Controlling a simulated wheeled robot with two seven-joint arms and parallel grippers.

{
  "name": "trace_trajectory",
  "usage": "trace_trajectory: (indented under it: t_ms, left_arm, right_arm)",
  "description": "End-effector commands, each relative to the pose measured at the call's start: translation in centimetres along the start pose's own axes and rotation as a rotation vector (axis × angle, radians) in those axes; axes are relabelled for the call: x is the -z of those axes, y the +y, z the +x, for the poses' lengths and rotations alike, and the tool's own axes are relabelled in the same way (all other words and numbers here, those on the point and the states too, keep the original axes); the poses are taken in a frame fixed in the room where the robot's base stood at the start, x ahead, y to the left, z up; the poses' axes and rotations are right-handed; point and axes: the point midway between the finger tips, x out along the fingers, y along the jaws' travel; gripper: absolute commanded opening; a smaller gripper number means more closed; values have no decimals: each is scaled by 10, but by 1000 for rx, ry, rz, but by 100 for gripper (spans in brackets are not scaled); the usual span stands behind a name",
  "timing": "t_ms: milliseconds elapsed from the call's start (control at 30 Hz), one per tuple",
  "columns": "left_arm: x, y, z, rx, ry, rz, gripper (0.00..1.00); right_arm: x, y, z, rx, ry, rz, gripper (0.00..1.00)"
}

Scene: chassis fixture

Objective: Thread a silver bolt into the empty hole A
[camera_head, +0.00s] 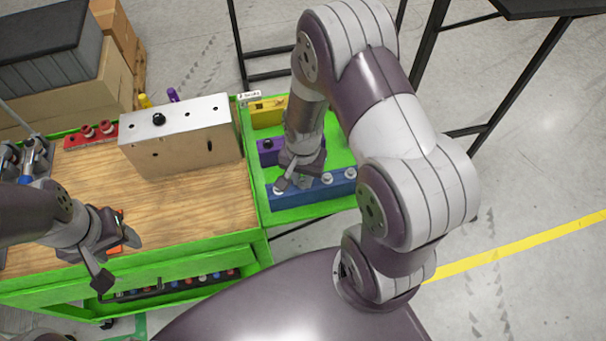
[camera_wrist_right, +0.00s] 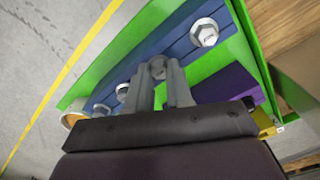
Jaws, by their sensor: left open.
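The silver-topped chassis block (camera_head: 190,112) stands on the wooden bench top, with a black bolt (camera_head: 158,119) in its top and small dark holes beside it; I cannot read any hole letter. Silver bolts stand in a row in the blue holder (camera_head: 256,196); one bolt (camera_head: 327,178) is right of my right gripper (camera_head: 294,184). In the right wrist view the two fingers (camera_wrist_right: 164,75) straddle a silver bolt head (camera_wrist_right: 158,68) in the row; I cannot tell whether they grip it. Another bolt (camera_wrist_right: 205,32) is clear of them. My left gripper (camera_head: 120,262) is open and empty at the bench's front edge.
The green side tray also holds a purple block (camera_head: 268,150) and a yellow block (camera_head: 266,111). A red holder (camera_head: 90,138) lies at the bench's back left, with metal parts (camera_head: 35,158) left of it. Bare wood (camera_head: 190,205) lies in front of the chassis block.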

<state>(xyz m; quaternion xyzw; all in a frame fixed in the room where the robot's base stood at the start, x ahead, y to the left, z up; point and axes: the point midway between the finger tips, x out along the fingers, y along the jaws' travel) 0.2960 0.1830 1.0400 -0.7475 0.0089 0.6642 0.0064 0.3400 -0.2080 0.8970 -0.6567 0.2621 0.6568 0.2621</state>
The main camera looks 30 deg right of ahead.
Motion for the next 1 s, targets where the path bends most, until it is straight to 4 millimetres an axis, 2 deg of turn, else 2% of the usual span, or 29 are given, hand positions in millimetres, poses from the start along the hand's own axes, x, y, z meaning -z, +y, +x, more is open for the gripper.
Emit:
trace_trajectory:
  t_ms: [233,800,1000]
  left_arm:
    - [1,0,-8,0,0,0,58]
    - [8,0,-69,0,0,0,58]
    - [8,0,-68,0,0,0,58]
  right_arm:
    - [0,0,-9,0,0,0,0]
    - [0,0,-71,0,0,0,0]
    - [0,0,-70,0,0,0,0]
